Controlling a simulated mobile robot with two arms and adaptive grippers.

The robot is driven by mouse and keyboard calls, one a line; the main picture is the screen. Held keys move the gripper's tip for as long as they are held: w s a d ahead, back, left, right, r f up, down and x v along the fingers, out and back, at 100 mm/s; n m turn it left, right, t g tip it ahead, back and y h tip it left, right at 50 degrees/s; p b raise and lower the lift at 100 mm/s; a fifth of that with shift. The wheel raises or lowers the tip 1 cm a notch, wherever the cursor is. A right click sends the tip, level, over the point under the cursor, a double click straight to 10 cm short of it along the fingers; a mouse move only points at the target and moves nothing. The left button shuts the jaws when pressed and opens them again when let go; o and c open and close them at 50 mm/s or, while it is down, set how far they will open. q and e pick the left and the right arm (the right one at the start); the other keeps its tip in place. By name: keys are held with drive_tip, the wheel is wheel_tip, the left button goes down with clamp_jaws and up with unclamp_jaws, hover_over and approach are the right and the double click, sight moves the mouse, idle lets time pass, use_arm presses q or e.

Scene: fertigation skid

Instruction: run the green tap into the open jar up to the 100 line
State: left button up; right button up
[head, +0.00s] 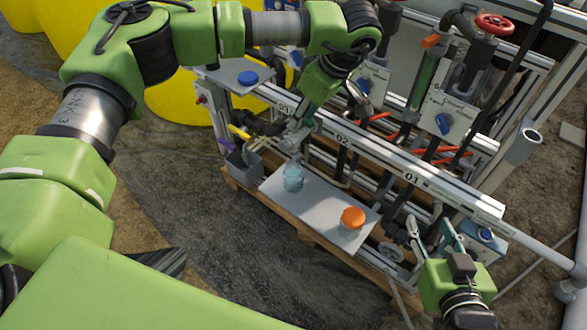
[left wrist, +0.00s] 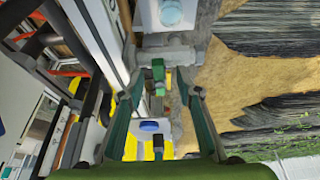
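The open jar (head: 293,178), clear and bluish, stands on the grey shelf plate (head: 318,205); its fill level and 100 line cannot be read. It also shows at the top of the left wrist view (left wrist: 171,13). The green tap handle (left wrist: 158,72) sits on a grey pipe fitting (left wrist: 165,53). My left gripper (left wrist: 163,88) is open, its fingers on either side of the green handle with gaps visible; in the head view it is partly hidden beside the pipework. My right gripper (head: 434,236) is open and empty at the lower right, near the skid's end.
A jar with an orange lid (head: 352,218) stands right of the open jar. A blue lid (head: 248,78) lies on a plate at the upper left. Yellow (head: 238,132) and purple (head: 225,146) handles are nearby. Rails and pipes crowd behind the shelf; the ground in front is clear.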

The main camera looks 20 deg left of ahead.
use_arm(q)
drive_tip(key=v, duration=1.2)
idle(0.3)
